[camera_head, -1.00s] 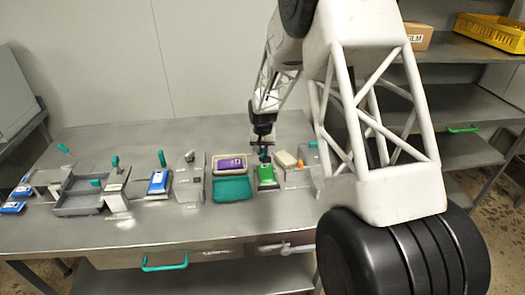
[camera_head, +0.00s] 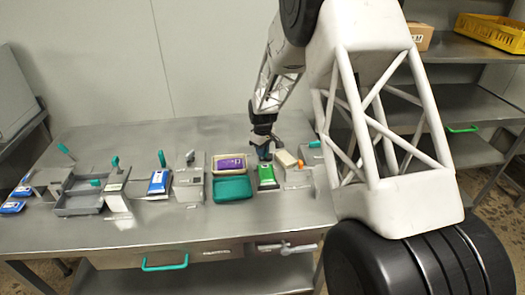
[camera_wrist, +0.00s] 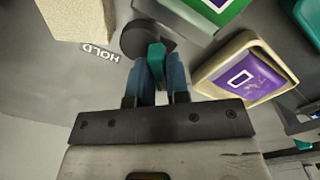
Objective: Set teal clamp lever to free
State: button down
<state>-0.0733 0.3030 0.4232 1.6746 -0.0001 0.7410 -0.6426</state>
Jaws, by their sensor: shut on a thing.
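The teal clamp lever (camera_wrist: 155,58) shows in the wrist view between the two blue fingers of my gripper (camera_wrist: 160,78), which is shut on it. The lever rises from a dark round pivot (camera_wrist: 138,38). In the head view my gripper (camera_head: 264,153) is just behind a green packet (camera_head: 267,174), and its fingers hide most of the lever there. A HOLD label (camera_wrist: 100,52) lies on the grey surface beside the pivot. I cannot read a free mark in either view.
A cream block (camera_head: 286,159) stands close to the right of my gripper. A tray with a purple packet (camera_head: 230,163) and a teal tray (camera_head: 233,188) are to the left. Other teal levers (camera_head: 161,158) stand further left. The bench front (camera_head: 130,236) is clear.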

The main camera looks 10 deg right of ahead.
jog(key=shift+n, duration=0.5)
jog(key=c, duration=1.1)
grip_release()
jog(key=shift+r, duration=3.95)
